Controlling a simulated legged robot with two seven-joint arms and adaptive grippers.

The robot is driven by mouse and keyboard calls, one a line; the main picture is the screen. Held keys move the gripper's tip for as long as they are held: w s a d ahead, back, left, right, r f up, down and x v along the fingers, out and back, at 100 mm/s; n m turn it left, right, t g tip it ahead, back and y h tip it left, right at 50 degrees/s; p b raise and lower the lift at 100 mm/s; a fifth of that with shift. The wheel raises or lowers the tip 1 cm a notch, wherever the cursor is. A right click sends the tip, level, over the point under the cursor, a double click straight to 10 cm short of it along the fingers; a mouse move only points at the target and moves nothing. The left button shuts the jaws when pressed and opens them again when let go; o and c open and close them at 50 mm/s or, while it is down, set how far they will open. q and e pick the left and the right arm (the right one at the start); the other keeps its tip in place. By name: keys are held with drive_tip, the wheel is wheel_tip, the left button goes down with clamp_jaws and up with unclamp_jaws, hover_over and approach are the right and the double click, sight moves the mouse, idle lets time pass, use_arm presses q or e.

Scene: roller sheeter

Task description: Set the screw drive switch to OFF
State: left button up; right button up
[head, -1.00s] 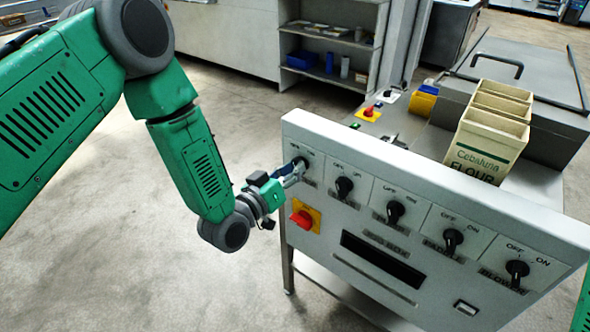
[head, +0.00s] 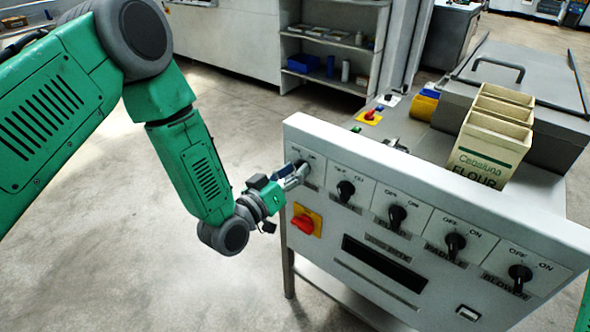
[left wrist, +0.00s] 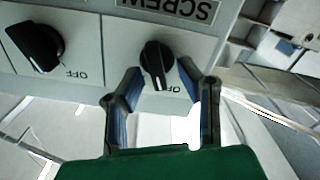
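The screw drive switch is a black rotary knob (left wrist: 157,62) beside an upside-down SCREW label in the left wrist view. Its white pointer mark faces down the picture, and an OFF label sits just right of the mark. In the head view it is the leftmost knob on the panel, mostly hidden by my gripper. My left gripper (left wrist: 160,70) is open, one blue fingertip on each side of the knob. It also shows in the head view (head: 298,170), reaching the panel from the left. I cannot tell whether the fingertips touch the knob. My right gripper is out of view.
The white panel (head: 330,215) carries several other black knobs, the nearest one (head: 345,190) just right. A red switch on a yellow plate (head: 305,221) is below my gripper. A flour box (head: 487,150) stands behind the panel. Open floor lies left.

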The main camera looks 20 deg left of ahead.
use_arm(q)
drive_tip(key=v, duration=1.1)
drive_tip(key=shift+s+a, duration=0.15)
drive_tip(key=shift+s, duration=0.2)
drive_tip(key=s+a+f+m+g+y+b, duration=0.1)
drive_tip(key=s+f+g+y+b, duration=0.3)
drive_tip(key=f, duration=0.7)
drive_tip(key=s+a+f+m+g+h+b, duration=0.1)
drive_tip(key=s+f+g+b, duration=0.1)
drive_tip(key=s+f+g, duration=0.65)
drive_tip(key=s+a+f+g+y+b, duration=0.2)
drive_tip(key=s+f, duration=0.6)
drive_tip(key=s, duration=0.4)
drive_tip(key=a+g+y, duration=0.1)
drive_tip(key=a+g, duration=0.1)
drive_tip(key=shift+s+a+f+n, duration=0.2)
drive_tip(key=shift+s+a+n, duration=0.05)
drive_tip(key=shift+a+n, duration=0.1)
drive_tip(key=shift+w, duration=0.15)
